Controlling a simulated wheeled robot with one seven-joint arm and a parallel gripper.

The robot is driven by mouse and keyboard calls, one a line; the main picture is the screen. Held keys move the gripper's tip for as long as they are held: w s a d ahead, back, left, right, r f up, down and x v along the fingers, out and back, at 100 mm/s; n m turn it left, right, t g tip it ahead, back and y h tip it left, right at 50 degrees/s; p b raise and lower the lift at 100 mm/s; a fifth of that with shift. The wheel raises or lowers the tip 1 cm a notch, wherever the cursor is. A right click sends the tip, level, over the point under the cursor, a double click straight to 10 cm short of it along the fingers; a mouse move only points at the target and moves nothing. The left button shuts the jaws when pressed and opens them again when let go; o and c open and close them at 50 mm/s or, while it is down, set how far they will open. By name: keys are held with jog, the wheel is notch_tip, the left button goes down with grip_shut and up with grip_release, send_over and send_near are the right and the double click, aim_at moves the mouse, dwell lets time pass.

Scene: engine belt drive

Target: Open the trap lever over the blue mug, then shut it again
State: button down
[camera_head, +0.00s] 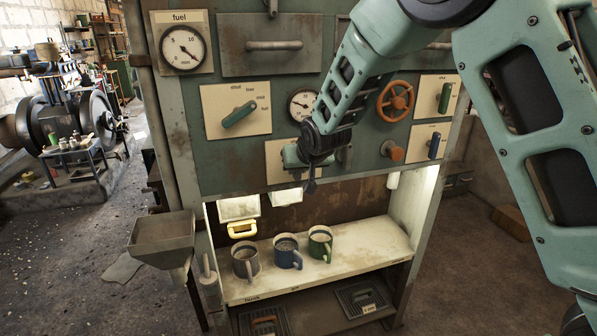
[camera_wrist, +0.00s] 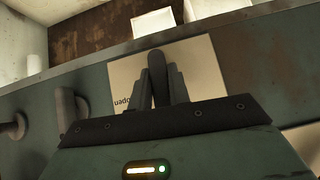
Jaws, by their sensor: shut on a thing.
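The blue mug (camera_head: 288,256) stands upright on the shelf, between a grey mug and a green mug. Above it, a cream plate (camera_head: 277,173) on the green panel is partly covered by my arm. In the wrist view the plate (camera_wrist: 198,66) bears an upside-down label, partly hidden, that looks like "open". In the wrist view my gripper (camera_wrist: 160,88) is shut on the dark trap lever (camera_wrist: 157,72), which stands between the two fingers. The lever's exact angle is hard to tell.
The grey mug (camera_head: 246,264) and green mug (camera_head: 320,244) flank the blue one. A grey lever (camera_head: 345,157) and orange knob (camera_head: 393,150) are right of my gripper. A green lever (camera_head: 239,114) is at upper left. A grey hopper (camera_head: 161,236) juts out at left.

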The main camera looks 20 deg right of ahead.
jog(key=shift+h, duration=0.4)
dwell(0.3)
jog(key=c, duration=1.3)
grip_release()
jog(key=shift+p+v, duration=1.85)
jog(key=shift+v, duration=6.85)
